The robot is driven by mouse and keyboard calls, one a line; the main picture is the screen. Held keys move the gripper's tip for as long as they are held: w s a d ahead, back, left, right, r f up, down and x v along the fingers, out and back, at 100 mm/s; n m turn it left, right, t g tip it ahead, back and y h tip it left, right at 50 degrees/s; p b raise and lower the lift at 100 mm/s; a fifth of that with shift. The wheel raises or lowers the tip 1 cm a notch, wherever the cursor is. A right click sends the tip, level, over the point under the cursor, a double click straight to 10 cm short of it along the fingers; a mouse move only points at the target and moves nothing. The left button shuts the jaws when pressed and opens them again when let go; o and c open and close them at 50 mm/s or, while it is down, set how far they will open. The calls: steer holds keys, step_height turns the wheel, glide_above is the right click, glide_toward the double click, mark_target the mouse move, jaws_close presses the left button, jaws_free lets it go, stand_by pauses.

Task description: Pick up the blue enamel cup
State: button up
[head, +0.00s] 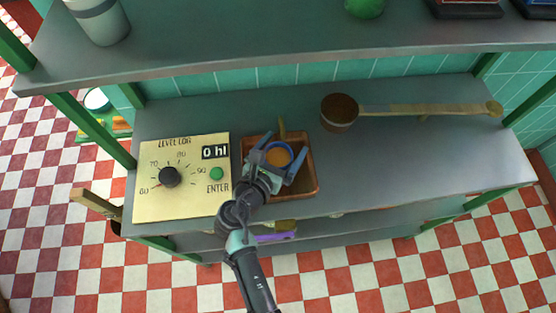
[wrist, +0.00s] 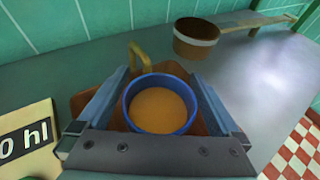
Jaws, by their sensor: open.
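The blue enamel cup (wrist: 187,126) stands upright in the wrist view, with an orange-brown fill inside its blue rim. In the head view the cup (head: 278,145) is over the copper-brown tray (head: 305,191) on the shelf. My gripper (head: 279,150) is open, with one blue finger on each side of the cup; it also shows in the wrist view (wrist: 164,92). Small gaps seem to show between fingers and cup. The cup's base is hidden, so I cannot tell if it touches the tray.
A cream level panel (head: 180,205) with a black knob and green button stands left of the tray. A long-handled ladle (head: 340,115) lies to the right at the back. The shelf's right side (head: 430,160) is clear. An upper shelf (head: 280,45) overhangs behind.

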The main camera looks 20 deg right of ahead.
steer(key=c, duration=1.2)
